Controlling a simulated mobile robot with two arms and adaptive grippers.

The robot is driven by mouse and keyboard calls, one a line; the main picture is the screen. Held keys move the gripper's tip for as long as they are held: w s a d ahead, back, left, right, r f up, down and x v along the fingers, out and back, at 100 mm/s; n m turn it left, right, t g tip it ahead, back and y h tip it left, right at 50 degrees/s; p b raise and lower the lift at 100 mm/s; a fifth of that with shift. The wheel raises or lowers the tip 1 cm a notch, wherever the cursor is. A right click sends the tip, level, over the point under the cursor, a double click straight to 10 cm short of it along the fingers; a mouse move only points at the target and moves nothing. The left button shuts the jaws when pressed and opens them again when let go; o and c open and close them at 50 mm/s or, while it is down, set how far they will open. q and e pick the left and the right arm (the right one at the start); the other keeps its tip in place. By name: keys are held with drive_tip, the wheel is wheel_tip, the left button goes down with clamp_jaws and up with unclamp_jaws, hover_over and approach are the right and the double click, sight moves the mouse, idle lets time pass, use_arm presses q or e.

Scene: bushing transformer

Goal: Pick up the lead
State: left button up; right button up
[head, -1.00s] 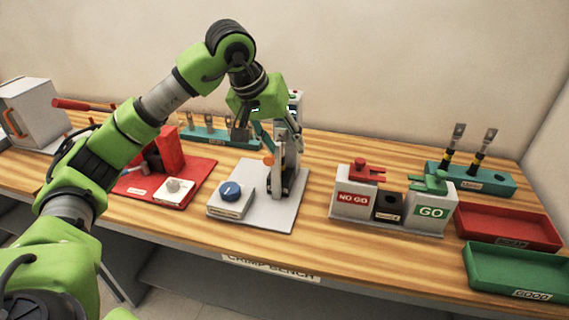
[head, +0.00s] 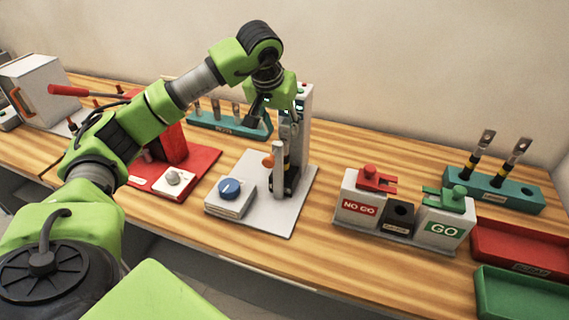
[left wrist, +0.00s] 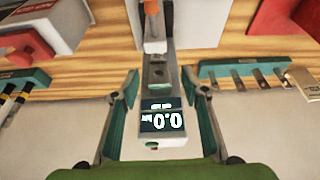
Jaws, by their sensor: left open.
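Two upright leads (head: 498,160) with flat metal lugs, dark sleeves and yellow bands stand in the teal rack (head: 520,203) at the right. They also show at the left edge of the left wrist view (left wrist: 12,98). I cannot tell which lead is meant. My left gripper (head: 272,116) hangs over the grey-white tester (head: 303,130) at mid-bench. Its fingers are spread with nothing between them in the left wrist view (left wrist: 161,100), where the tester's display (left wrist: 161,122) shows beyond them. A dark upright part in the tester is partly hidden. My right gripper is out of view.
A teal rack (head: 215,121) with several metal lugs stands behind the tester. A red press (head: 168,140) is on the left. The NO GO/GO gauge (head: 362,208) and red (head: 510,243) and green (head: 515,290) trays are on the right. Bare wood lies between tester and gauge.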

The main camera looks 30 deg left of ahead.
sight(284, 135)
use_arm(q)
drive_tip(key=shift+w+f, duration=0.2)
drive_tip(key=shift+f, duration=0.15)
drive_tip(key=shift+w+f+p, duration=0.2)
drive_tip(key=shift+f+p, duration=0.35)
drive_tip(key=shift+p, duration=0.2)
drive_tip(key=p+x, duration=0.1)
drive_tip(key=x, duration=0.2)
drive_tip(key=shift+f+p, duration=0.15)
drive_tip(key=shift+p, duration=0.15)
drive_tip(key=shift+w+f, duration=0.15)
drive_tip(key=shift+f, duration=0.05)
clamp_jaws()
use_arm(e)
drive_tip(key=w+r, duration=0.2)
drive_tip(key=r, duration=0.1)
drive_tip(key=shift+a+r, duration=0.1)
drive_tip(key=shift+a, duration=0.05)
